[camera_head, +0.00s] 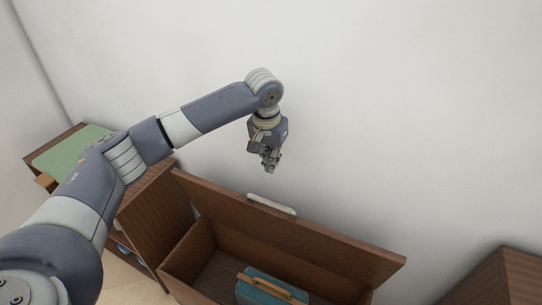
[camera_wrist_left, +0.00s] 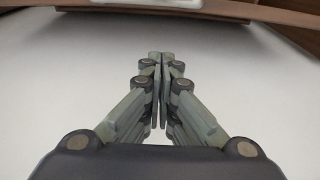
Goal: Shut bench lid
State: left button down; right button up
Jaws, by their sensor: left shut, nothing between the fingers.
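The bench is a brown wooden box; its lid (camera_head: 325,245) stands raised along the back, against or near the white wall. A pale handle (camera_head: 271,205) sits on the lid's upper edge. The bench's interior (camera_head: 221,268) is open to view. My left gripper (camera_head: 270,168) is shut and empty, pointing down above and behind the lid's upper edge, apart from it. In the left wrist view the closed fingertips (camera_wrist_left: 161,56) are seen against the white wall, and the pale handle (camera_wrist_left: 158,3) shows at the top edge. My right gripper is not in view.
A teal case (camera_head: 262,290) with a tan handle lies inside the bench. A wooden cabinet (camera_head: 155,215) stands at the left, near a green-topped surface (camera_head: 70,150). Another wooden piece (camera_head: 505,280) is at the lower right. The white wall (camera_head: 400,110) rises behind.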

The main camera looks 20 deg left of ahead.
pick_arm(q)
notch_tip(320, 180, down, 7)
jog(key=s, duration=0.2)
jog(key=shift+s, duration=0.3)
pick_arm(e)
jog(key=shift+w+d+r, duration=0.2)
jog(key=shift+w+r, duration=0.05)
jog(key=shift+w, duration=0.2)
pick_arm(q)
jog(key=shift+r+p, duration=0.1)
jog(key=shift+p, duration=0.2)
